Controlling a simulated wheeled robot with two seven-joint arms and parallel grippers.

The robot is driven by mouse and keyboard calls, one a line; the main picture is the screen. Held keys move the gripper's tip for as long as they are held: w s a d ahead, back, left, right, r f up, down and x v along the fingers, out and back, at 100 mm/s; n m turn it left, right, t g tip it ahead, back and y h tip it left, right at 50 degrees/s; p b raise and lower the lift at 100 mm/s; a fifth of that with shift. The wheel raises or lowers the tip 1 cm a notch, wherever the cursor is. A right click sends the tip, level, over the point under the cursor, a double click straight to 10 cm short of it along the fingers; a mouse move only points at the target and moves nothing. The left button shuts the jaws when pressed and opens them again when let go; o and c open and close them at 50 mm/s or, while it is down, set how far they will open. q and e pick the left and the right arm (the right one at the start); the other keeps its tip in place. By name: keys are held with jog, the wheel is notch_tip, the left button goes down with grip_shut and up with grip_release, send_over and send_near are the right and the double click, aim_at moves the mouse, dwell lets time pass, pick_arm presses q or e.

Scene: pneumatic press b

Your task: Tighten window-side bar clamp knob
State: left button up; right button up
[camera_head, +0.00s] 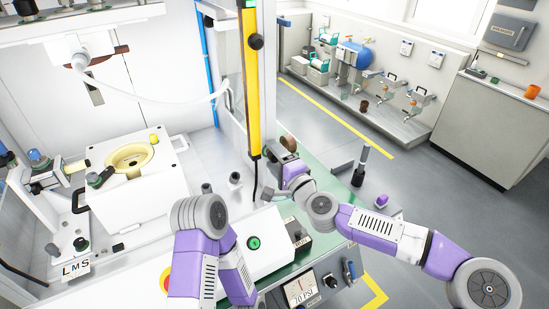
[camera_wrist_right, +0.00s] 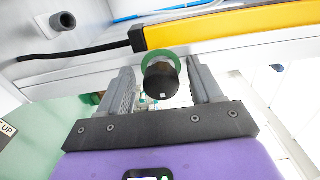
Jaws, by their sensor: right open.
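My right gripper (camera_head: 281,151) is at the foot of the upright yellow bar. In the right wrist view its two grey fingers (camera_wrist_right: 166,88) are apart. A dark round knob (camera_wrist_right: 161,80) with a green ring behind it shows between them, with a gap on each side. I cannot tell how deep it sits between the fingers. In the head view a brown rounded knob (camera_head: 288,142) shows just beyond the gripper; I cannot tell whether it is the same one. My left arm shows at the lower middle, but its gripper is out of sight.
The yellow bar (camera_head: 252,90) stands close beside my right gripper, with a black cable (camera_wrist_right: 75,50) at its end. A grey post (camera_wrist_right: 62,22) is nearby. A white fixture (camera_head: 140,200) stands left.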

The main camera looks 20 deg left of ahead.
jog(key=v, duration=0.7)
jog(key=shift+s, duration=0.2)
jog(key=shift+d, duration=0.1)
jog(key=s+d+f+n+g+h, duration=0.1)
jog(key=s+d+f+g+h, duration=0.15)
jog(key=f, duration=0.75)
jog(key=s+d+f+n+g+h, duration=0.1)
jog(key=d+f, duration=0.2)
jog(key=f, duration=0.7)
jog(key=s+d+f+n+g+h, duration=0.1)
jog(key=s+d+f+g+h, duration=0.1)
jog(key=f, duration=0.8)
jog(key=s+d+f+n+g+h, duration=0.2)
jog(key=s+d+f+g+h, duration=0.2)
jog(key=s+d+f, duration=1.2)
jog(key=shift+s+d+f+n+g, duration=0.3)
jog(key=shift+s+d+f+g, duration=0.05)
jog(key=shift+s+g, duration=0.5)
jog(key=shift+w, duration=0.1)
